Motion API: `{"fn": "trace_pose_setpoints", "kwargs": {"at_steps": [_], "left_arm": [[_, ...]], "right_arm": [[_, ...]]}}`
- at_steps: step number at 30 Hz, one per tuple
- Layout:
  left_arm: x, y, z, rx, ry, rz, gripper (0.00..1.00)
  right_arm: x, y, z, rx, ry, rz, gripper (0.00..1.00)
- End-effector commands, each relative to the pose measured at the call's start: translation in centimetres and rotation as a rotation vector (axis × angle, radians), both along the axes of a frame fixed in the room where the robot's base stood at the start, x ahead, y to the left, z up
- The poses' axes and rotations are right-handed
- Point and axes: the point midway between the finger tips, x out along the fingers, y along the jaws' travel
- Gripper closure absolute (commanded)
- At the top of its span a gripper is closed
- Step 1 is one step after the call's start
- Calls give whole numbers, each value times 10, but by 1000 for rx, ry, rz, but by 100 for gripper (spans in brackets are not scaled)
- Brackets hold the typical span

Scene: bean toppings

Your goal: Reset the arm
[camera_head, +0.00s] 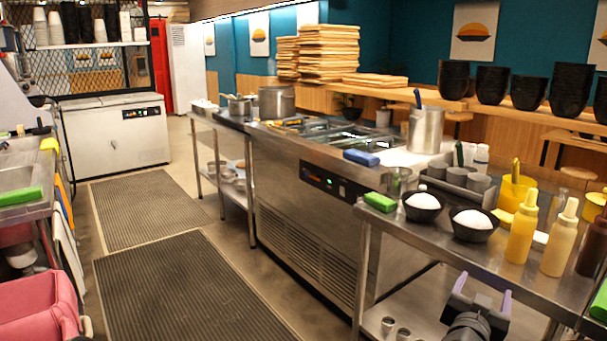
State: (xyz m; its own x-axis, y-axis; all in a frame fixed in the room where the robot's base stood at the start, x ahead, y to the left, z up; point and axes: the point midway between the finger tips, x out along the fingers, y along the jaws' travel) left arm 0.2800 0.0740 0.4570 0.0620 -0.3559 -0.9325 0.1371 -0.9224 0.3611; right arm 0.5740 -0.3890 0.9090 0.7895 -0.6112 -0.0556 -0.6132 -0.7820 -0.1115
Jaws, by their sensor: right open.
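My right gripper (483,292) shows at the bottom right, low in front of the steel table. Its two fingers with pale purple inner sides are spread apart, and nothing shows between them. It is apart from the things on the table top. A black bowl with white food (423,206) stands near the table's front edge. A second black bowl with white food (472,223) stands to its right. My left gripper is not in view.
The steel table (411,246) also bears a green sponge (380,202), a yellow bottle (522,228) and a cream bottle (560,238). The refrigerated counter (320,215) adjoins it on the left. Floor mats (190,290) lie in the clear aisle. A pink bin (40,305) stands bottom left.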

Motion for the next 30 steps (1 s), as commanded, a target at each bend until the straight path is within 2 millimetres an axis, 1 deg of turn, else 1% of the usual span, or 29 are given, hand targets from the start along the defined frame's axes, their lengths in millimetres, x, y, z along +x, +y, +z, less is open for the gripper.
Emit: {"fn": "trace_pose_setpoints", "kwargs": {"at_steps": [5,8,11,13,14,17,18,20,21,23,24,26,27,29,30], "left_arm": [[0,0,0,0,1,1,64],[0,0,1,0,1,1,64],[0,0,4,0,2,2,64],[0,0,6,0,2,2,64],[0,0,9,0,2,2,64],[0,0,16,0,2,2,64],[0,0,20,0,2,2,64],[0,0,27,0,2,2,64],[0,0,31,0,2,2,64],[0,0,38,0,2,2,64],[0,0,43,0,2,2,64],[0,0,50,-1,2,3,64],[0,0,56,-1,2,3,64],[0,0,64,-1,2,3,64],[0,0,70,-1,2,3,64]], "right_arm": [[9,21,-14,55,11,82,27],[15,39,-28,91,35,143,27],[20,61,-48,134,78,215,27],[23,78,-65,166,117,267,27],[23,87,-75,184,140,293,27],[18,120,-111,246,235,381,27],[14,135,-129,277,285,420,27],[2,158,-158,325,370,476,27],[-8,173,-177,359,430,511,27],[-26,194,-205,407,522,559,27],[-41,207,-222,439,585,587,27],[-66,226,-247,486,682,624,27],[-84,237,-262,517,746,648,27],[-114,253,-282,563,844,677,27],[-136,264,-293,591,910,699,27]]}}
